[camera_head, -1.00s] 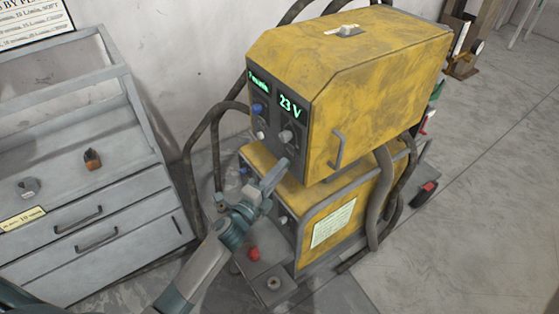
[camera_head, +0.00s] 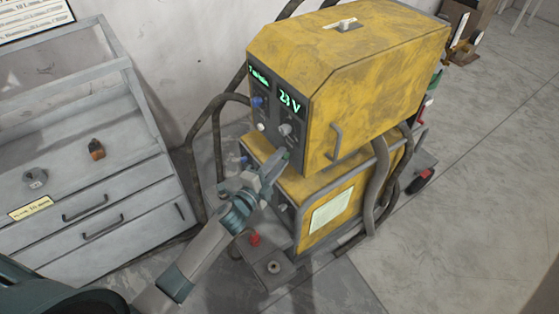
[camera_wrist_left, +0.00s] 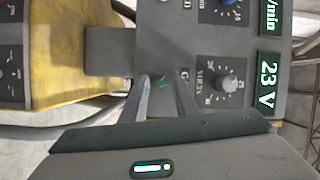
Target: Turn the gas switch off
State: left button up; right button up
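The yellow welding machine (camera_head: 375,75) stands ahead, with a dark front panel (camera_wrist_left: 195,50) carrying knobs and green displays. My left gripper (camera_head: 281,162) is at the lower part of this panel. My right gripper is out of view.
A voltage knob (camera_wrist_left: 227,83) and the "23 V" display (camera_head: 290,101) are close to the gripper. A lower yellow unit (camera_head: 330,205) is below, with thick hoses (camera_head: 378,185) at its side. A grey drawer cabinet (camera_head: 100,190) stands left.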

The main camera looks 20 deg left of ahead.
pick_arm(q)
jog(key=shift+s, duration=0.15)
jog(key=shift+b+v, duration=2.8)
jog(key=shift+v, duration=5.8)
